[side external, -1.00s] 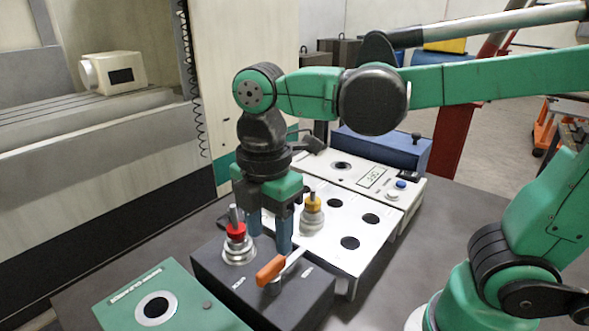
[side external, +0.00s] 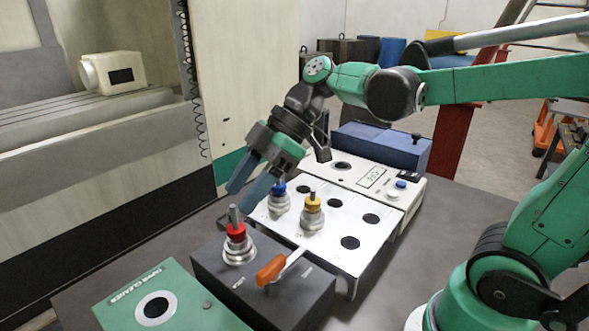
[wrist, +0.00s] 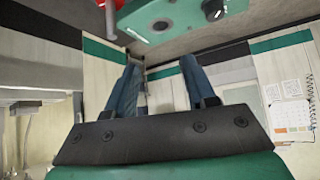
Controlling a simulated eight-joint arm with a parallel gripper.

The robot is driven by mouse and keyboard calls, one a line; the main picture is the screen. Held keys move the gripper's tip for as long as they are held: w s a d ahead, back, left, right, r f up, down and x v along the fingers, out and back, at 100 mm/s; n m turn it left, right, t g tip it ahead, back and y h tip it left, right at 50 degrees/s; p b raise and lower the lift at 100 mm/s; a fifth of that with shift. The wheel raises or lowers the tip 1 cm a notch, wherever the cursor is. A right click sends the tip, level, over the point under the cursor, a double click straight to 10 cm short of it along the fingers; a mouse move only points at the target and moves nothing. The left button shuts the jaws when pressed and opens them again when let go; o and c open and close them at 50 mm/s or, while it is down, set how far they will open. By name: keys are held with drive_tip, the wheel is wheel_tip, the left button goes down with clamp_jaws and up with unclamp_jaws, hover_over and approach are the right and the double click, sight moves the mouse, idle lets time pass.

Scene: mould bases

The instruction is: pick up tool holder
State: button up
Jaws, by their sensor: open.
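Three tool holders show in the side view. The red-collared one (side external: 236,244) stands upright in a dark block (side external: 213,272). The yellow-collared one (side external: 312,214) and the blue-collared one (side external: 279,200) stand upright in a white rack (side external: 335,256). My gripper (side external: 245,189) is open and empty, tilted with its blue fingers pointing down and left. It is above and behind the red-collared holder, touching none that I can see. In the wrist view my two fingers (wrist: 160,72) are spread with nothing between them.
An orange-handled lever (side external: 272,270) sits on the dark block. A green taper cleaner (side external: 165,300) is at front left and also shows in the wrist view (wrist: 178,14). A white unit with a display (side external: 372,177) and a blue box (side external: 380,149) stand behind the rack.

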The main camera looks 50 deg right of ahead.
sight(235, 205)
drive_tip(key=w+d+f+m+t+y, duration=0.1)
drive_tip(key=f+t, duration=0.1)
drive_tip(key=w+d+f+m+t+y, duration=0.1)
drive_tip(key=d+t, duration=0.1)
drive_tip(key=shift+w+d+f+m, duration=0.15)
drive_tip(key=shift+w+f+m, duration=0.05)
drive_tip(key=shift+f+m, duration=0.15)
drive_tip(key=shift+x, duration=2.9)
drive_tip(key=shift+s+f, duration=0.1)
clamp_jaws()
